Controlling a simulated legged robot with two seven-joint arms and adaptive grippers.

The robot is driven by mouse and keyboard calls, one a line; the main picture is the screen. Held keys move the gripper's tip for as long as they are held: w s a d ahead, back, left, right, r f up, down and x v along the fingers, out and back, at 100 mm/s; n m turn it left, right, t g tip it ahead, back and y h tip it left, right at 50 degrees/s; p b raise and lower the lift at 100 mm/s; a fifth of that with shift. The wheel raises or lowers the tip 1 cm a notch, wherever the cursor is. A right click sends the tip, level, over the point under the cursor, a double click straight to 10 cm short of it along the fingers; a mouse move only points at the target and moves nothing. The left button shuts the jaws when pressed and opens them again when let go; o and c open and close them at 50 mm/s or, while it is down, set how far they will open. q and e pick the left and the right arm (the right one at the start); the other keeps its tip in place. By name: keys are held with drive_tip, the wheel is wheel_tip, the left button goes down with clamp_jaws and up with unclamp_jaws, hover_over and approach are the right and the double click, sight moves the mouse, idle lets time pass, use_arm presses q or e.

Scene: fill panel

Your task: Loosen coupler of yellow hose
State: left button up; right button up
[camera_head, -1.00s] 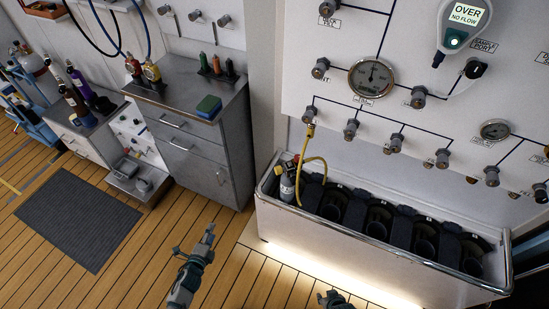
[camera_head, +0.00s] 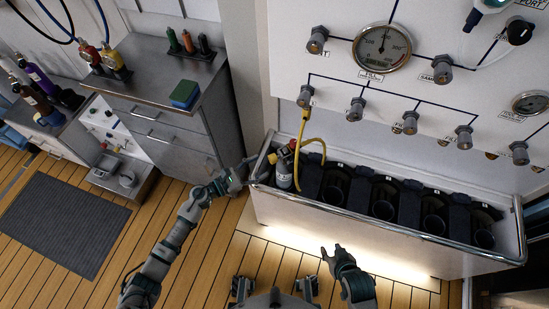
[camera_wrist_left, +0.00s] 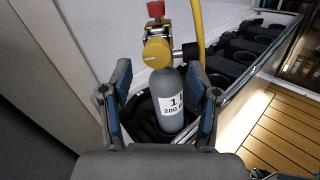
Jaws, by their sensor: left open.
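The yellow hose (camera_head: 320,146) runs from a panel valve, loops over and ends at a grey gas bottle (camera_head: 284,176) in the left end of the trough. In the left wrist view, the bottle (camera_wrist_left: 172,100) stands upright with a label reading "1" and "200". A yellow coupler (camera_wrist_left: 157,53) sits on its top, with a red knob (camera_wrist_left: 156,9) above and a black knob at its right. My left gripper (camera_head: 245,172) is open at the trough's left end; its fingers (camera_wrist_left: 168,82) flank the bottle in the wrist view without visible contact. My right gripper (camera_head: 333,252) looks open and empty, in front of the trough.
The trough (camera_head: 385,236) has several empty black holders right of the bottle. The fill panel (camera_head: 440,95) with gauges and valves rises behind. A steel cabinet (camera_head: 165,125) stands at left. The wooden floor in front is clear apart from a dark mat (camera_head: 62,222).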

sight(270, 159)
use_arm(q)
drive_tip(key=shift+x, duration=3.25)
drive_tip(key=shift+a, duration=0.1)
drive_tip(key=c, duration=0.5)
drive_tip(key=shift+a, duration=0.45)
clamp_jaws()
drive_tip(key=shift+a, duration=0.15)
